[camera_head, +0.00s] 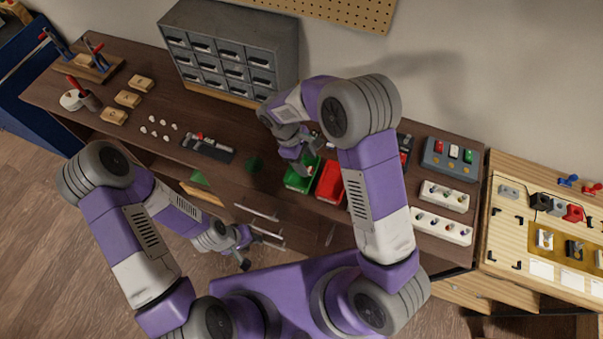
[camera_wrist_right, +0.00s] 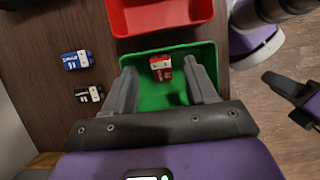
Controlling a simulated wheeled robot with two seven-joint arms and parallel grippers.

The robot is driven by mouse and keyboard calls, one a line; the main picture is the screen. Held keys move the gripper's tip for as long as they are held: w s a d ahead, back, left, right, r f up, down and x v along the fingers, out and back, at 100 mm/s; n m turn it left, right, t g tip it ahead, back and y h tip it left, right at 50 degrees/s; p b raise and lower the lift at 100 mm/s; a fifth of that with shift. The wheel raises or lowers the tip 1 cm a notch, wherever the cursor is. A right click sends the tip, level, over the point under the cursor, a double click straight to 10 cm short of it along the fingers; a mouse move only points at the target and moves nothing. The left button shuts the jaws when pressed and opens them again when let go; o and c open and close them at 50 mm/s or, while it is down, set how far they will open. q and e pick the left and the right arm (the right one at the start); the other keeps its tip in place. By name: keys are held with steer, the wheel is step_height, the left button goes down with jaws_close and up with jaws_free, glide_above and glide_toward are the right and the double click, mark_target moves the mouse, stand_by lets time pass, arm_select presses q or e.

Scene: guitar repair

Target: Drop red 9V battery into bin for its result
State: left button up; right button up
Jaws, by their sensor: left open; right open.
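The red 9V battery (camera_wrist_right: 160,68) shows in the right wrist view against the inside of the green bin (camera_wrist_right: 178,56), between the fingertips of my right gripper. I cannot tell whether it rests on the bin floor. My right gripper (camera_head: 303,166) is open, its fingers apart on either side of the battery, over the green bin, which also shows in the head view (camera_head: 294,184). The red bin (camera_head: 329,183) stands beside the green one. My left gripper (camera_head: 246,257) is open and empty, low in front of the workbench.
A blue battery (camera_wrist_right: 76,60) and a black battery (camera_wrist_right: 89,94) lie on the bench beside the bins. A grey drawer cabinet (camera_head: 231,50) stands at the back. White socket strips (camera_head: 444,227) and a grey block with coloured switches (camera_head: 449,158) sit to the right.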

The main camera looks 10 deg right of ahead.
arm_select(q)
steer(key=shift+r+p, duration=0.35)
arm_select(e)
steer(key=v, duration=0.7)
steer(key=shift+r, duration=0.3)
steer(key=shift+a+f, duration=0.1)
steer(key=shift+a, duration=0.05)
